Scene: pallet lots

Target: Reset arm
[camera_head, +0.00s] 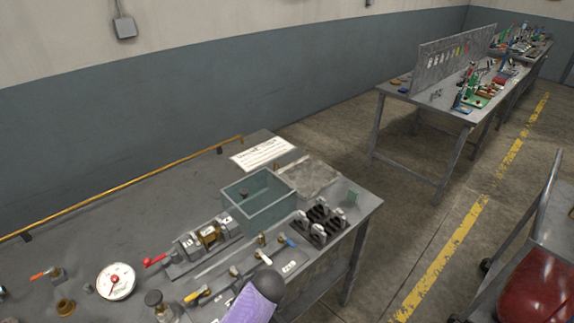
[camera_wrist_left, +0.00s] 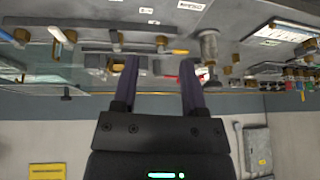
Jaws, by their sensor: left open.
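My left gripper (camera_wrist_left: 159,65) shows in the wrist view with its two dark purple fingers apart. Nothing is between them. Behind the fingers is the workbench, which looks upside down in this view, with valves and fittings on it. In the head view a purple and black piece of my own arm shows at the bottom, in front of the bench edge; no fingers can be made out there. My right gripper is in neither view.
The workbench (camera_head: 100,228) holds a teal open bin (camera_head: 258,222), a white pressure gauge (camera_head: 116,281), a paper sheet (camera_head: 262,153), valves and a dark rack (camera_head: 320,222). A second bench (camera_head: 425,98) stands farther right. A cart with a red object (camera_head: 540,287) is at lower right; floor lies between.

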